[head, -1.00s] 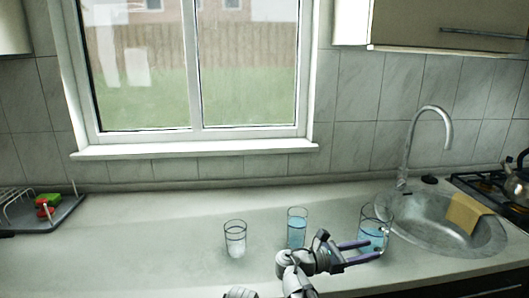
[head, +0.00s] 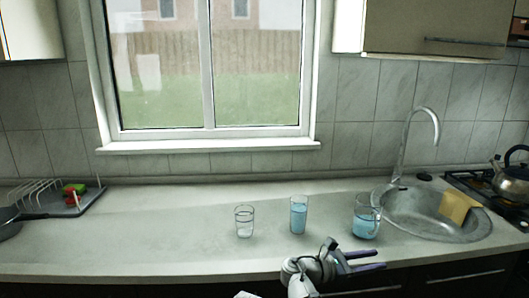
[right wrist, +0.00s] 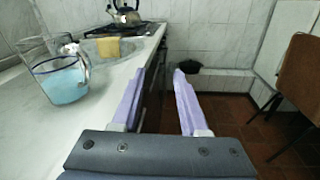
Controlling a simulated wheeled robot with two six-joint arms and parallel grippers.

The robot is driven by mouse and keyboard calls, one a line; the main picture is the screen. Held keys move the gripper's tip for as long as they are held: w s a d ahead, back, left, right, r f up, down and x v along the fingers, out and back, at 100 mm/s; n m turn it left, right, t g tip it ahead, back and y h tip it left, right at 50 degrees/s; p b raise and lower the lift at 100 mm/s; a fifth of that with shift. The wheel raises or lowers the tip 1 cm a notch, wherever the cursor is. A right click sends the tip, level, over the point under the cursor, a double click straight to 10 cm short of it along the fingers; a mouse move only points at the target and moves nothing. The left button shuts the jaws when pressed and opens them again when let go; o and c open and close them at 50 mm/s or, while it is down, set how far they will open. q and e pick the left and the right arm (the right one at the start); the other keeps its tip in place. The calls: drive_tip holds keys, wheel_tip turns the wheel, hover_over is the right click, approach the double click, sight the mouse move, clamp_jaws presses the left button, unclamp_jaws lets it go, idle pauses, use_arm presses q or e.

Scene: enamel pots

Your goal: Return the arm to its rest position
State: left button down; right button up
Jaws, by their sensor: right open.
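My right gripper (head: 366,262) is open and empty, in front of the counter edge in the head view. Its two purple fingers (right wrist: 158,95) are spread apart with nothing between them in the right wrist view. A glass mug with blue liquid (head: 366,222) stands on the counter (head: 150,220) beyond the gripper, apart from it. The mug also shows at the left of the right wrist view (right wrist: 62,84). My left gripper is not in view.
A tall glass with blue liquid (head: 298,215) and a shorter, mostly clear glass (head: 244,222) stand left of the mug. A sink (head: 430,226) with a yellow cloth (head: 457,207) and a kettle (head: 514,178) are at the right. A dish rack (head: 40,197) is at the left.

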drive_tip(key=s+a+f+m+g+y, duration=0.1)
drive_tip(key=s+a+f+m+y, duration=0.45)
drive_tip(key=a+f, duration=0.35)
drive_tip(key=s+a+f+m+g+y, duration=0.2)
drive_tip(key=s+a+f+m+y, duration=0.4)
drive_tip(key=f, duration=0.5)
drive_tip(key=s+a+f+m+y, duration=0.1)
drive_tip(key=s+a+m+y, duration=0.3)
drive_tip(key=a, duration=0.4)
wheel_tip(320, 180, up, 13)
drive_tip(key=p, duration=1.3)
drive_tip(key=shift+w+n+g, duration=0.3)
drive_tip(key=shift+w+n, duration=0.05)
drive_tip(key=shift+w, duration=0.05)
drive_tip(key=shift+d+y, duration=0.1)
drive_tip(key=shift+y, duration=0.15)
